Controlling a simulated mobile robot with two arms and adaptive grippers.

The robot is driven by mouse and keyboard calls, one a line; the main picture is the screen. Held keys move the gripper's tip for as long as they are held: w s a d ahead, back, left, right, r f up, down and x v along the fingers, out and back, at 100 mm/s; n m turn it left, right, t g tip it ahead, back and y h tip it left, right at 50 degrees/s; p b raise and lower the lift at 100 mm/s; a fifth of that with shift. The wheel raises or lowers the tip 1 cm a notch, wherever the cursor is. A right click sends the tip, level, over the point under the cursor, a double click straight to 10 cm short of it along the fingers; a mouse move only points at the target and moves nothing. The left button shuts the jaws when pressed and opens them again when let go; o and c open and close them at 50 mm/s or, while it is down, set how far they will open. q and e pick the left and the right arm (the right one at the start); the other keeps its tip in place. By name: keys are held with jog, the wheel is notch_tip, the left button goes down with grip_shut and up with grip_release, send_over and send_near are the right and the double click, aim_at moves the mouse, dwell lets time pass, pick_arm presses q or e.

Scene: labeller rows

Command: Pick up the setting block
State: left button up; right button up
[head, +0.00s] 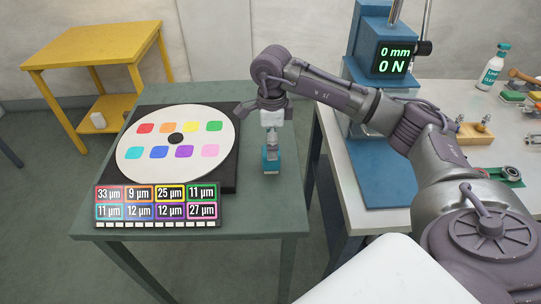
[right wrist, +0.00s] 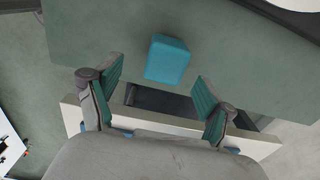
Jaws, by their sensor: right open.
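The setting block, a small teal block (head: 271,166), stands on the grey-green table right of the colour disc. It also shows in the right wrist view (right wrist: 168,59), where its whole top face is visible. My right gripper (head: 272,144) points down just above the block, and in the head view it hides part of it. In the right wrist view my two fingers (right wrist: 157,83) are spread wide and nothing is held between them. The block lies ahead of the fingertips, roughly between their lines. My left gripper is in neither view.
A white disc (head: 130,170) with coloured patches lies on a black plate, with a panel of micron readings (head: 157,225) in front. A blue press (head: 380,185) showing 0 mm and 0 N stands on the right bench. The yellow table (head: 85,47) is behind left.

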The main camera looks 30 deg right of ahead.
aim_at(271, 162)
jog(key=shift+w+f, duration=0.25)
jog(key=shift+f, duration=1)
notch_tip(271, 162, down, 2)
jog(key=shift+p, duration=0.7)
notch_tip(271, 162, down, 3)
jog(key=shift+w+d+r+p, duration=0.1)
jog(key=shift+d+r+p, duration=0.05)
jog(key=shift+p, duration=0.2)
jog(key=shift+f, duration=0.5)
jog(key=c, duration=0.8)
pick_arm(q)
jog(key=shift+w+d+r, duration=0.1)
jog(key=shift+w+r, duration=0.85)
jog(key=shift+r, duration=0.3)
pick_arm(e)
jog(key=c, duration=0.7)
